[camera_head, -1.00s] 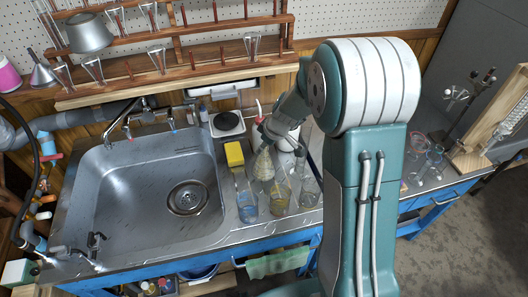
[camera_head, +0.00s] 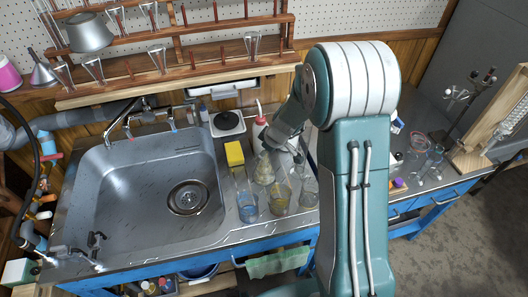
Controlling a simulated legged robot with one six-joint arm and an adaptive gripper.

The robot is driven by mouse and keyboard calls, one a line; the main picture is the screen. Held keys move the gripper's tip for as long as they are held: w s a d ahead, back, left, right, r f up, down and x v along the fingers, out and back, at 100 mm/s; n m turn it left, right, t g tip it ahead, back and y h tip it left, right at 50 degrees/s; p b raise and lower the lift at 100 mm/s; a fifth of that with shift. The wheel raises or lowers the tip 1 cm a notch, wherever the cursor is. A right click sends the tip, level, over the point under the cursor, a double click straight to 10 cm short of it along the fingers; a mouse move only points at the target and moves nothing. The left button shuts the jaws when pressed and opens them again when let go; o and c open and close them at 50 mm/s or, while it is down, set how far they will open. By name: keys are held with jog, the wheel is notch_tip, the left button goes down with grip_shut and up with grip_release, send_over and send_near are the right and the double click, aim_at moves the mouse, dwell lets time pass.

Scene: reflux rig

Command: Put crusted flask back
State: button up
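A conical flask (camera_head: 264,170) with a pale yellowish coating, which looks like the crusted flask, stands upright on the steel counter right of the sink. My gripper (camera_head: 292,154) is low over the counter, just right of the flask's upper part. My arm and the glassware partly hide the fingers, so I cannot tell whether they are open or shut, or whether they touch the flask.
A beaker with blue liquid (camera_head: 247,207), one with a yellow-brown residue (camera_head: 280,199) and a clear one (camera_head: 309,192) crowd the counter's front. A yellow sponge (camera_head: 234,154), wash bottle (camera_head: 260,128) and hotplate (camera_head: 228,123) are nearby. The sink (camera_head: 130,190) is empty.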

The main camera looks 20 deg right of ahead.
jog(key=shift+r, duration=0.1)
jog(key=v, duration=1.2)
jog(key=s+a+r+m+t+h, duration=0.1)
jog(key=s+r+m, duration=0.3)
jog(key=s+r, duration=0.3)
jog(key=s+a+r+m+t+h, duration=0.1)
jog(key=s+r+m, duration=0.3)
jog(key=s, duration=1.3)
notch_tip(320, 180, up, 3)
jog(key=shift+a+f+m+h, duration=0.1)
jog(key=shift+a+m+h, duration=0.3)
jog(key=shift+a+h, duration=0.25)
